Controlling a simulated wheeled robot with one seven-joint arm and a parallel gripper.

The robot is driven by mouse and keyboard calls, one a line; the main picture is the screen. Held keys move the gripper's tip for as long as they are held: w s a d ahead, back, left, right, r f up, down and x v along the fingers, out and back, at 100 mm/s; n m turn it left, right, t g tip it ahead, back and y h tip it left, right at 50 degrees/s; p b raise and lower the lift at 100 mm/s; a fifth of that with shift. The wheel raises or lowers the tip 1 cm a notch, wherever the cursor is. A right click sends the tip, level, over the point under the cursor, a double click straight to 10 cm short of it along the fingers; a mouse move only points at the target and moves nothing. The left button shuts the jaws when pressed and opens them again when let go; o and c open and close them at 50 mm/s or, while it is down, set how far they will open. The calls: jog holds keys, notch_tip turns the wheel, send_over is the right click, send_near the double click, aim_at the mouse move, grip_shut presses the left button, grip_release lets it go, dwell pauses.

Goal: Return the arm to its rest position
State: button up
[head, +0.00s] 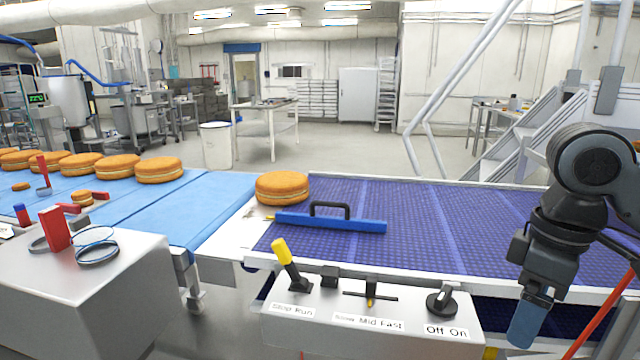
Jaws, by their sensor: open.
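My arm (560,215) is dark grey and stands at the right side of the head view, bent, with its lower part hanging down. My gripper (530,320) has blue-grey fingers and points down, just right of the control box. It is open, with nothing seen between its fingers. It is apart from the levers and the blue bar; part of the arm's upper link is cut off by the right edge.
A control box (370,325) has a yellow-handled lever (283,255) and an Off/On switch (442,302). A blue handled bar (330,223) lies on the purple belt (440,215). A filled round (282,187) sits at the belt junction; several line the blue belt (205,200).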

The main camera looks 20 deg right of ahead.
jog(key=w+a+r+m+t+y, duration=0.25)
jog(key=w+a+t, duration=0.2)
jog(key=a, duration=0.45)
jog(key=w+a+r+m+t+y, duration=0.1)
jog(key=w+a+t+y, duration=0.35)
jog(key=a, duration=0.45)
jog(key=w+a+r+m+t+y, duration=0.15)
jog(key=w+a+t, duration=0.3)
jog(key=a, duration=0.45)
jog(key=s+d+f+m+t+h, duration=0.2)
jog(key=s+f+m+h, duration=0.5)
jog(key=s+f, duration=0.95)
jog(key=s+d+n+h, duration=0.1)
jog(key=s+d+n, duration=0.2)
jog(key=s, duration=0.7)
jog(key=s+d+n+g, duration=0.1)
jog(key=s+d+n, duration=0.2)
jog(key=s, duration=0.8)
jog(key=shift+d+r+n+h, duration=0.35)
jog(key=shift+r+n, duration=0.1)
jog(key=shift+n, duration=0.05)
